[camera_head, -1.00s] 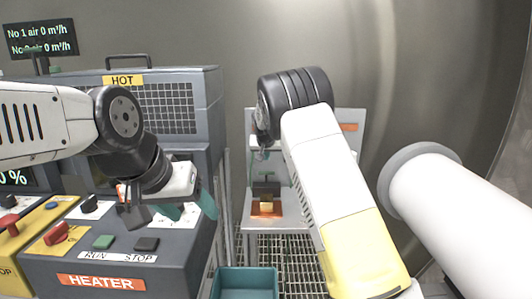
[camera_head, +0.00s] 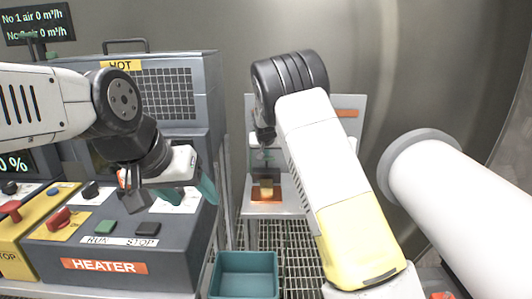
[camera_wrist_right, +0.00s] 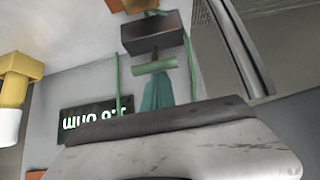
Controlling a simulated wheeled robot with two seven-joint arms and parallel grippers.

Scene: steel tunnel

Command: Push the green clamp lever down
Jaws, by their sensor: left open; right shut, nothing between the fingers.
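A green bar (camera_wrist_right: 153,67), which looks like the clamp lever, lies across the upper middle of the right wrist view, below a dark block (camera_wrist_right: 153,36). My right gripper (camera_wrist_right: 157,92) shows as shut teal fingertips just under the bar in the picture; I cannot tell whether they touch it. In the head view the lever is too small and too covered by my right wrist to make out clearly. My left gripper (camera_head: 187,192) is open and empty over the heater panel, its teal fingers spread apart.
A metal stand (camera_head: 285,185) with a back plate holds a glowing orange block (camera_head: 266,187). The grey heater (camera_head: 165,243) with buttons stands left. A teal bin (camera_head: 245,278) sits at the front. A yellow and white part (camera_wrist_right: 17,90) is at the wrist view's left.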

